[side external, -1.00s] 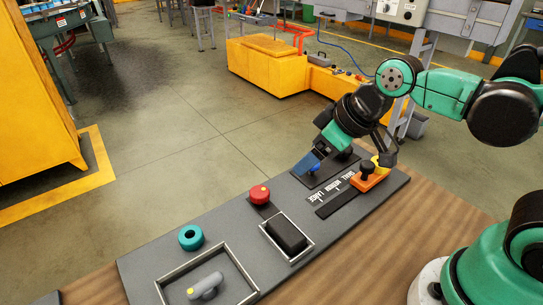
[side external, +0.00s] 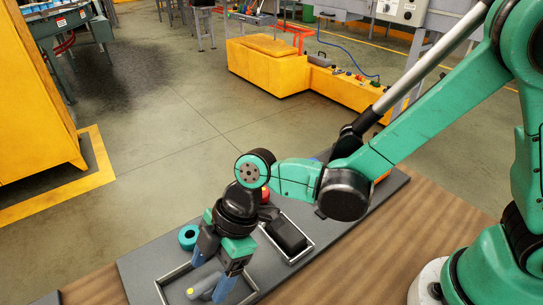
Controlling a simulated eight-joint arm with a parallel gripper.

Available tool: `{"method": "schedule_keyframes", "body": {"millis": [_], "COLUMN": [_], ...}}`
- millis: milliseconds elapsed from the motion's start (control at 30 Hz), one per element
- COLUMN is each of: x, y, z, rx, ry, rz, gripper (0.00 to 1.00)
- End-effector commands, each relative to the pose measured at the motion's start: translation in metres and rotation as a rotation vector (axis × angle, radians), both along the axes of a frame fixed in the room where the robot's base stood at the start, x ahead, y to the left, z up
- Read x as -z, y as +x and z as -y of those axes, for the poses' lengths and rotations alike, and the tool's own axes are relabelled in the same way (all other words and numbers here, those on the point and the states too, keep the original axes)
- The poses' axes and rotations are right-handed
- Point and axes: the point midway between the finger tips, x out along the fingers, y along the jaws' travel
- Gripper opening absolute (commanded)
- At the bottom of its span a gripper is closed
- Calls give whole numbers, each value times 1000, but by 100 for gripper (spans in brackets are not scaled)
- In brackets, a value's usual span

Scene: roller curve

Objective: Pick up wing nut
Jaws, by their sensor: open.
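My gripper (side external: 211,273) points down over the near tray (side external: 172,292) at the front left of the dark board. Its two blue-tipped fingers are apart, one on each side of a grey elongated piece (side external: 203,287) with a yellow end. The piece lies in the tray, and my gripper partly covers it. No piece is clearly recognisable as a wing nut; this grey piece may be it. I cannot tell whether the fingers touch it.
A teal ring (side external: 188,237) lies just behind the tray. A black block (side external: 286,234) sits in a second tray to the right. A red knob (side external: 265,193) is partly hidden behind my arm. The wooden table (side external: 330,270) is clear in front.

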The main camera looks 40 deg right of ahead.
Motion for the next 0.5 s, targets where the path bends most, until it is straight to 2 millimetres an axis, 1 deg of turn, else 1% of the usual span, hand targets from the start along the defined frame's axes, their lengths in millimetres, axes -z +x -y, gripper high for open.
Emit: {"method": "schedule_keyframes", "body": {"millis": [100, 200, 500], "x": [10, 15, 18], "y": [1, 0, 0], "z": [-6, -9, -10], "rx": [0, 2, 3], "ry": [0, 0, 0], "rz": [1, 1, 1], "gripper": [70, 70, 70]}}
